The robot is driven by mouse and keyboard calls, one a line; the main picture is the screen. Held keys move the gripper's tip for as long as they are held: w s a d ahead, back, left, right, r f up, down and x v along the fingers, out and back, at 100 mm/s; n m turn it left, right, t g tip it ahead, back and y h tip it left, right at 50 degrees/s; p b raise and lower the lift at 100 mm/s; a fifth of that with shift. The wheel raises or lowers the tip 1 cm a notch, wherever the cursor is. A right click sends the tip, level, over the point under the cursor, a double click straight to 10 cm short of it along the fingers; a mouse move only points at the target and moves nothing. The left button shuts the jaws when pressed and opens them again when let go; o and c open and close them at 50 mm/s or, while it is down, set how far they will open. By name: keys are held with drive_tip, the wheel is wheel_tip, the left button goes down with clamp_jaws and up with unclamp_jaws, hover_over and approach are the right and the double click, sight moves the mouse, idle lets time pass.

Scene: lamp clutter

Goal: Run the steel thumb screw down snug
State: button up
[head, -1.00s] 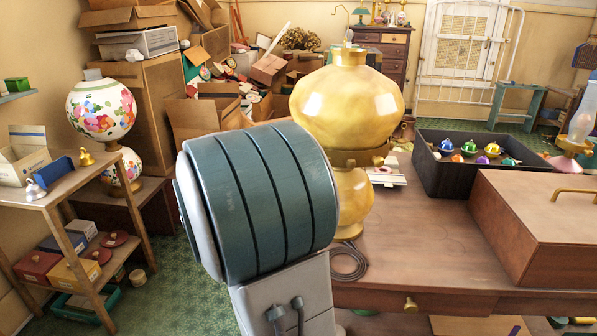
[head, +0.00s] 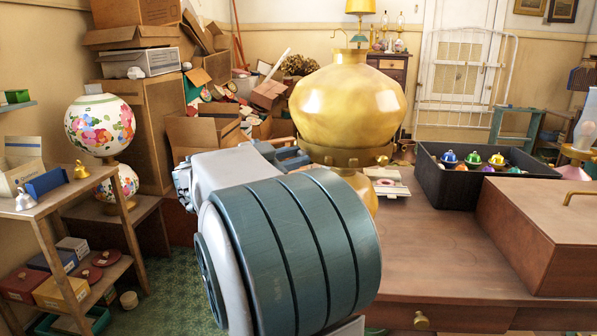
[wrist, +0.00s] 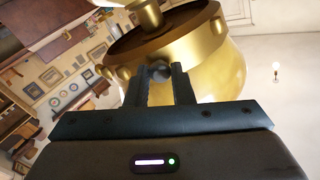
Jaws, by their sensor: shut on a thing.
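The yellow glass lamp (head: 348,100) stands on the wooden table with a brass collar (head: 345,155) around its middle. In the wrist view the collar (wrist: 190,40) is close ahead, with brass knobs (wrist: 123,73) on its rim. The small grey steel thumb screw (wrist: 160,71) sits at the collar's edge between my fingertips. My gripper (wrist: 159,76) is shut on it. In the head view my arm reaches up to the left side of the lamp, and the fingertips and the steel screw cannot be made out. How far the screw is in cannot be told.
A black tray (head: 440,182) with several small coloured lamps stands on the table at right, beside a brown wooden box (head: 545,225). A shelf (head: 50,200) and a floral lamp (head: 97,125) stand at left.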

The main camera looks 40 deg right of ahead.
drive_tip(key=m+b, duration=0.1)
drive_tip(key=b, duration=0.3)
drive_tip(key=shift+f+m, duration=0.1)
drive_tip(key=shift+m, duration=0.2)
drive_tip(key=m+b, duration=0.3)
drive_tip(key=b, duration=0.4)
drive_tip(key=shift+b, duration=0.4)
drive_tip(key=o, duration=0.5)
